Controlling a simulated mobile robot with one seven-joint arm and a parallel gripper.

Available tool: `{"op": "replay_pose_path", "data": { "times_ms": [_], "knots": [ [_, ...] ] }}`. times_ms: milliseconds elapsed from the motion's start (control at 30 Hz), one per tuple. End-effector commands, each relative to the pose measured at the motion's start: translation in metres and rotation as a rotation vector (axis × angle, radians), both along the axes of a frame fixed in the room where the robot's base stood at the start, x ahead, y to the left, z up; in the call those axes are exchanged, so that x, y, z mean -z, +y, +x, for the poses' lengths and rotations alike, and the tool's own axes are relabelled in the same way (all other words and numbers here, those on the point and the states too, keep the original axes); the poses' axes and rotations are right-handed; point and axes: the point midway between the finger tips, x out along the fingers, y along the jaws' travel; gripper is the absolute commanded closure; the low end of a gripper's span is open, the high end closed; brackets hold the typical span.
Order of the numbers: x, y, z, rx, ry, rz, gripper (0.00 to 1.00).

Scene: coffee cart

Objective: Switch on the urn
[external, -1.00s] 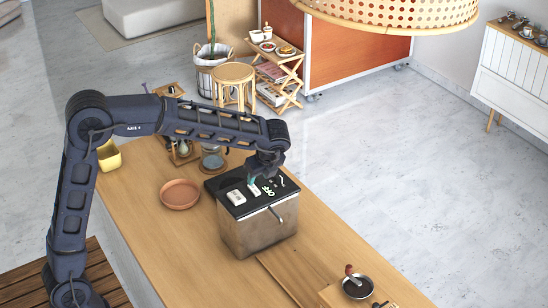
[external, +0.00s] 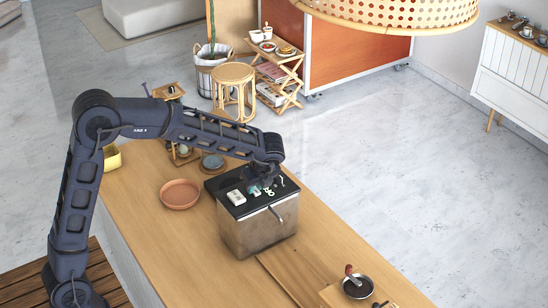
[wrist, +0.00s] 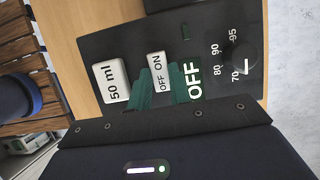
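The urn (external: 255,234) is a metal box with a black top panel on the wooden counter. In the wrist view its panel (wrist: 125,45) carries a white rocker switch (wrist: 158,70) marked OFF and ON, a white 50 ml button (wrist: 111,81), a green OFF readout (wrist: 194,79) and a dial (wrist: 244,57) marked 70 to 95. My gripper (wrist: 162,78) is over the panel, its green fingertips apart, one on each side of the rocker switch. I cannot tell whether they touch it. In the external view my gripper (external: 262,186) hides part of the panel.
A terracotta dish (external: 180,194) lies left of the urn. A small glass vessel (external: 212,162) stands behind it. A pan with a red-brown handle (external: 357,287) is at the counter's front right. The counter in front of the dish is clear.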

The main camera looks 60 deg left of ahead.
Motion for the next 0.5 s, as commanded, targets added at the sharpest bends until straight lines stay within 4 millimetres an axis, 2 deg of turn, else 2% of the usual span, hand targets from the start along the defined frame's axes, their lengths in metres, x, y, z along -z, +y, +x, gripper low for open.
{"op": "replay_pose_path", "data": {
  "times_ms": [233, 500],
  "knots": [
    [-0.0006, 0.0015, 0.0000, -0.002, 0.000, -0.021, 1.00],
    [-0.0015, 0.0078, -0.0001, -0.005, 0.000, -0.196, 1.00]
  ]
}}
